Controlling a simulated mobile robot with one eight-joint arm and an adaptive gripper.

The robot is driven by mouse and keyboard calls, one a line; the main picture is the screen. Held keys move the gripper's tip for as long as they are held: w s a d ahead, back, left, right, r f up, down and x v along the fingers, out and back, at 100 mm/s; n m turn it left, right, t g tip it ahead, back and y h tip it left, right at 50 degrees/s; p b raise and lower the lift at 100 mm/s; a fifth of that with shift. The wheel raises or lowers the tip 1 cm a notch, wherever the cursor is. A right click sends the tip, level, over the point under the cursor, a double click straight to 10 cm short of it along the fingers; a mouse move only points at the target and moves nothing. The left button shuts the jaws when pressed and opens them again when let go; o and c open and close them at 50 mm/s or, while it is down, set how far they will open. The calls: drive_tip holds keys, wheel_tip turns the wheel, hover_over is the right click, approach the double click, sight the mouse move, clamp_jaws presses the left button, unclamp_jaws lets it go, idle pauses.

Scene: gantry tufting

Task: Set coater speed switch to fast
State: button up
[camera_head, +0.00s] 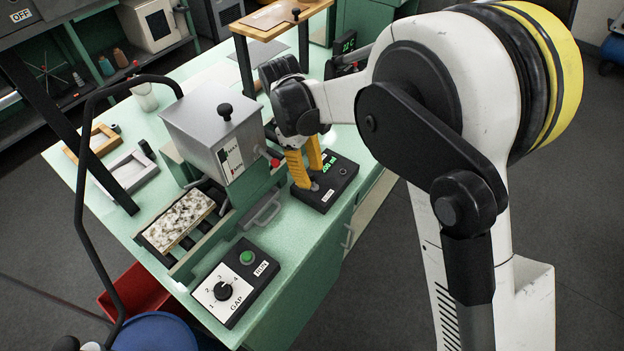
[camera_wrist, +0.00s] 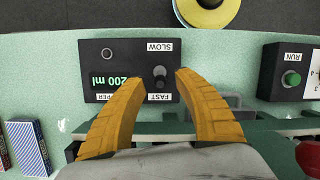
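A black control box (camera_head: 345,172) with a green "200 ml" display sits on the green bench near its right edge. In the wrist view the box (camera_wrist: 100,58) shows upside-down labels, SLOW at the top and FAST at the bottom. A small toggle switch (camera_wrist: 160,78) stands between those labels. Which way its lever leans I cannot tell for sure. My gripper (camera_head: 310,176) reaches down at the box with its yellow fingers apart. In the wrist view my gripper (camera_wrist: 162,80) has one fingertip on each side of the switch, with visible gaps and nothing held.
A grey coater housing (camera_head: 205,130) with a red-tipped knob stands left of my gripper. A GAP dial and green RUN button panel (camera_head: 238,282) is at the front. A metal handle (camera_head: 262,212) lies between them. A wooden stand (camera_head: 280,20) is behind.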

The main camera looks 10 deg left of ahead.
drive_tip(key=v, duration=0.9)
drive_tip(key=shift+r, duration=0.2)
